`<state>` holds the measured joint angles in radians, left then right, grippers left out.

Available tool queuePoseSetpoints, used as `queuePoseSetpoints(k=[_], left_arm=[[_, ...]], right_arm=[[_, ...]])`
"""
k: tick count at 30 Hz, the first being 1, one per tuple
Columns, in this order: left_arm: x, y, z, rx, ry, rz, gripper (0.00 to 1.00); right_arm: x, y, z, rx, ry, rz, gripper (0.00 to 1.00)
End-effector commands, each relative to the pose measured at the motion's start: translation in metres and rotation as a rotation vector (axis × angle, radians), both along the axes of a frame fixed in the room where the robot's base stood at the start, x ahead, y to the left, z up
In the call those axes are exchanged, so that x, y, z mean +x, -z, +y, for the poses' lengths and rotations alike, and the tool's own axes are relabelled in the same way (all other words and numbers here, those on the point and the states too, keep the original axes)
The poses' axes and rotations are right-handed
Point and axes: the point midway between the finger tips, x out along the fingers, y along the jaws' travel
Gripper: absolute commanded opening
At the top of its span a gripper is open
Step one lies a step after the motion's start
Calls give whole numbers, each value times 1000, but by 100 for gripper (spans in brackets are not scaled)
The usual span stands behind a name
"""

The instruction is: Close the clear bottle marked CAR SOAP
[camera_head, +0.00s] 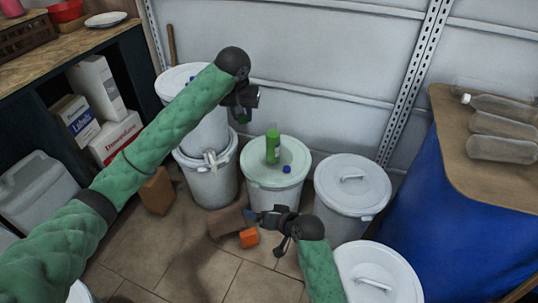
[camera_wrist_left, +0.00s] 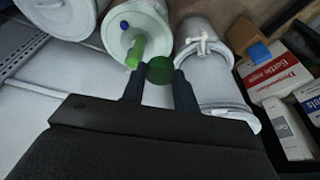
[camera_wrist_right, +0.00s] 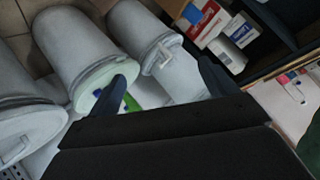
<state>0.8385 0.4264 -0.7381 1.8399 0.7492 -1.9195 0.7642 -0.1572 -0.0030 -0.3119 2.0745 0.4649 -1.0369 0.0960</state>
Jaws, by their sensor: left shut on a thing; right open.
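A green bottle (camera_head: 273,146) stands upright on the pale lid of the middle drum (camera_head: 300,160); I cannot read its label, so I cannot tell whether it is the CAR SOAP bottle. A small blue cap (camera_head: 287,169) lies beside it on the lid. My left gripper (camera_head: 243,113) is above and left of the bottle, shut on a round green cap (camera_wrist_left: 160,70), apart from the bottle. The bottle also shows in the left wrist view (camera_wrist_left: 135,50). My right gripper (camera_head: 264,229) is open and empty, in front of the middle drum; the bottle is partly hidden in its wrist view (camera_wrist_right: 132,103).
A closed drum (camera_head: 352,186) stands at right, another (camera_head: 378,275) in front, and stacked drums (camera_head: 208,180) at left. Clear bottles (camera_head: 500,149) lie on a board (camera_head: 455,140) over a blue drum. An orange block (camera_head: 249,238) and brown box (camera_head: 228,220) are low in front.

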Motion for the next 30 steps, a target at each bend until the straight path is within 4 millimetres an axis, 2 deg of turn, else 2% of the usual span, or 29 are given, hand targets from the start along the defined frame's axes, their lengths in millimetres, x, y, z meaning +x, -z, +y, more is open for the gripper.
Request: queuePoseSetpoints(k=[1, 9, 15, 22, 26, 30], left_arm=[[12, 1, -9, 1, 7, -3, 9], [71, 1, -53, 0, 54, -1, 9], [111, 10, -79, 0, 85, 0, 9], [149, 31, -96, 0, 119, 1, 9], [168, 46, -101, 0, 139, 1, 9], [186, 64, -102, -1, 163, 1, 9]], right_arm=[[17, 0, 9, 56, 5, -10, 85], [100, -32, 52, 476, 64, 10, 85], [157, -56, 65, 856, 156, 103, 85], [215, -64, 56, 1307, 319, 283, 85], [246, -54, 41, 1565, 445, 410, 85], [274, -30, 18, 1854, 614, 563, 85]])
